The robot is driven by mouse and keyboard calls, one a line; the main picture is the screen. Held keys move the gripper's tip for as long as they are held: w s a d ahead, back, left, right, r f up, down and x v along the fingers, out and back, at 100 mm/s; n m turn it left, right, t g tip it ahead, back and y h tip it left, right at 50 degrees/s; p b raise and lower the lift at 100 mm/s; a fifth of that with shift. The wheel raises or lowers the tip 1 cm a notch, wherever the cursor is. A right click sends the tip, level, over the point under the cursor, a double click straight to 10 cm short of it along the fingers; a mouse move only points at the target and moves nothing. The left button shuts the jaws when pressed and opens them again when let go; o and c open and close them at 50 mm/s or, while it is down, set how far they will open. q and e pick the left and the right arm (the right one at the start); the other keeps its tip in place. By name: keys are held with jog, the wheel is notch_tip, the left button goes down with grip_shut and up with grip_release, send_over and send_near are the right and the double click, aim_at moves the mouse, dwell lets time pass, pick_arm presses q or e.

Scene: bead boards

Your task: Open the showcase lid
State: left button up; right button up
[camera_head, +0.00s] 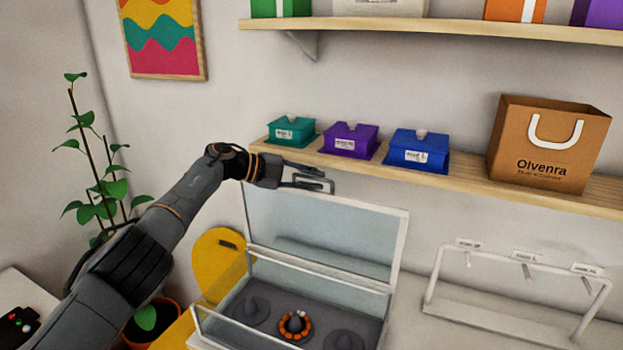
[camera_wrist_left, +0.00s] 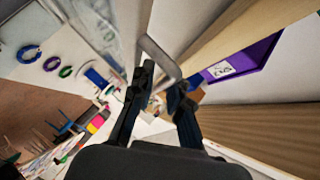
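The glass showcase has a white frame (camera_head: 398,255), and its clear lid (camera_head: 325,228) stands raised, close to upright, along the back of the case. A grey looped handle shows at the lid's top edge; in the left wrist view the handle (camera_wrist_left: 172,62) reaches between my fingertips. My left gripper (camera_head: 318,180) is at this handle, its two fingers apart around or beside it; I see no firm grip. The left gripper also shows in the left wrist view (camera_wrist_left: 161,82). Inside the case, an orange bead bracelet (camera_head: 307,325) circles a dark cone. My right gripper is not in view.
A wooden shelf (camera_head: 450,177) close behind the gripper holds teal (camera_head: 291,131), purple (camera_head: 350,140) and blue (camera_head: 418,150) boxes and a paper bag (camera_head: 547,150). A white rack (camera_head: 520,285) stands right of the case. A plant (camera_head: 100,190) is at left.

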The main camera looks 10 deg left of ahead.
pick_arm(q)
jog(key=shift+o, duration=0.6)
jog(key=shift+a, duration=0.1)
